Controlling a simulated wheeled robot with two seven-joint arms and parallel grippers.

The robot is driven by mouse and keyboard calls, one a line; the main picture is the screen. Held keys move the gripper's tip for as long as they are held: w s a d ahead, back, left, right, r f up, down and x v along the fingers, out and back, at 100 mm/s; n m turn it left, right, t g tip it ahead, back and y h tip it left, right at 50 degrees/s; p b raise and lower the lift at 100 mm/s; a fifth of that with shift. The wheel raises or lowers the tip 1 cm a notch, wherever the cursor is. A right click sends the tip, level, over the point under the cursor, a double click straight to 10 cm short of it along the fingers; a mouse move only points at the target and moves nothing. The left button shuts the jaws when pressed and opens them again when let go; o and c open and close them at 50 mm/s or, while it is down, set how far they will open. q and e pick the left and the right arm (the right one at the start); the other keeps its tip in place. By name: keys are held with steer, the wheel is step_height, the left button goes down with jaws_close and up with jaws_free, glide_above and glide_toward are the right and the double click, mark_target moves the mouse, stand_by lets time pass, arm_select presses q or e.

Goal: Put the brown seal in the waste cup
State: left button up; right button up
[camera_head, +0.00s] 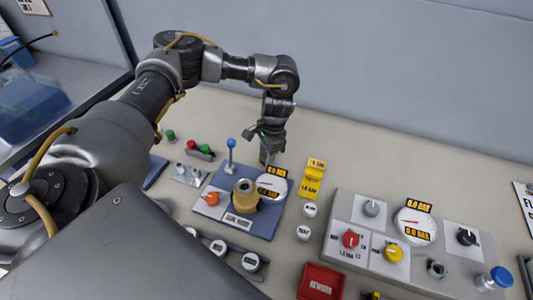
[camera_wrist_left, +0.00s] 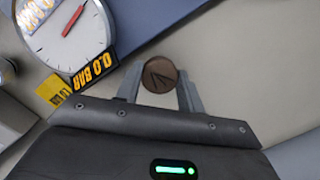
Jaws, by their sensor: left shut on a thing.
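My left gripper (camera_head: 266,158) is above the back edge of the blue fill station, beside the left gauge. In the left wrist view it is shut on the brown seal (camera_wrist_left: 158,76), a small round disc with a dark mark, held between the fingertips. The seal cannot be made out in the head view. No cup is clearly readable as the waste cup. Two small white round pieces with dark lettering, one behind (camera_head: 309,210) and one in front (camera_head: 303,232), stand right of the station. My right gripper is not in view.
The blue station (camera_head: 263,226) carries a brass neck (camera_head: 245,190), an orange knob and a gauge (camera_head: 270,187). A blue-topped lever (camera_head: 231,150) stands close to the gripper. A grey control panel (camera_head: 343,244) lies right, a red labelled tray (camera_head: 321,283) in front.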

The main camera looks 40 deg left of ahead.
arm_select(q)
steer(key=shift+f, duration=0.1)
steer(key=o, duration=0.8)
steer(key=shift+c, duration=0.2)
step_height(320, 180, up, 12)
steer(key=w+d, duration=0.1)
steer(key=shift+w+b, duration=0.25)
steer(key=shift+b, duration=0.2)
steer(key=shift+c, duration=0.2)
